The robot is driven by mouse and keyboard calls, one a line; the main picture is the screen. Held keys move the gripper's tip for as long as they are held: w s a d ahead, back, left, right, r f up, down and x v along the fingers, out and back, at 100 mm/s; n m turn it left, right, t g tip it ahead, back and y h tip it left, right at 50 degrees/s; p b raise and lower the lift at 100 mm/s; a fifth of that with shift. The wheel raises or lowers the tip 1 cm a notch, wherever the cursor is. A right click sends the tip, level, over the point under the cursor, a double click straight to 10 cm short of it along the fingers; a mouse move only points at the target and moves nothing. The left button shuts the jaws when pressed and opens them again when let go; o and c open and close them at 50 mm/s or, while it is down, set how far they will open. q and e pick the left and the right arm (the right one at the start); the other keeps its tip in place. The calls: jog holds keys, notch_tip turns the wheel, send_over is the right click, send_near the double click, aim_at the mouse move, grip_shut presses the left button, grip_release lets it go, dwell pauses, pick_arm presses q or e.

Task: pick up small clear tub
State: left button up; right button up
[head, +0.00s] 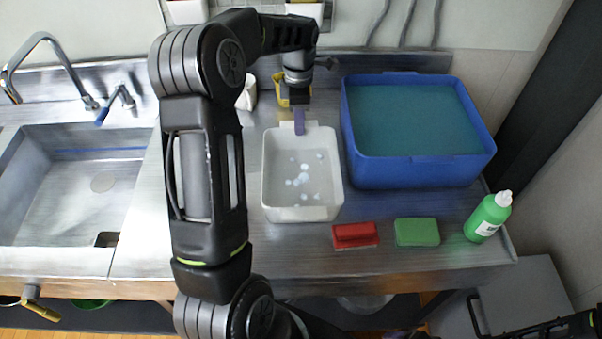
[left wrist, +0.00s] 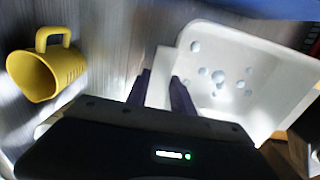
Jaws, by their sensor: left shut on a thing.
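A pale, whitish rectangular tub (head: 270,190) stands in the middle of the steel counter in the head view. Several light blobs like suds show inside it. In the left wrist view the tub (left wrist: 270,55) fills the upper right. My left gripper (head: 299,122) is at its far rim, pointing down. Its two purple fingers (left wrist: 162,92) are shut on the pale tab of the tub's rim. I cannot tell whether the tub's base touches the counter.
A large blue bin (head: 420,170) stands close on the tub's right. A yellow mug (left wrist: 48,72) is near the left gripper. A red sponge (head: 355,235), a green sponge (head: 417,232) and a green bottle (head: 488,216) line the front right. A sink (head: 70,200) is at left.

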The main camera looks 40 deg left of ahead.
pick_arm(q)
grip_shut()
jog(key=shift+r, duration=0.1)
dwell(0.3)
notch_tip(320, 180, up, 10)
jog(key=b, duration=0.1)
dwell(0.3)
dwell(0.6)
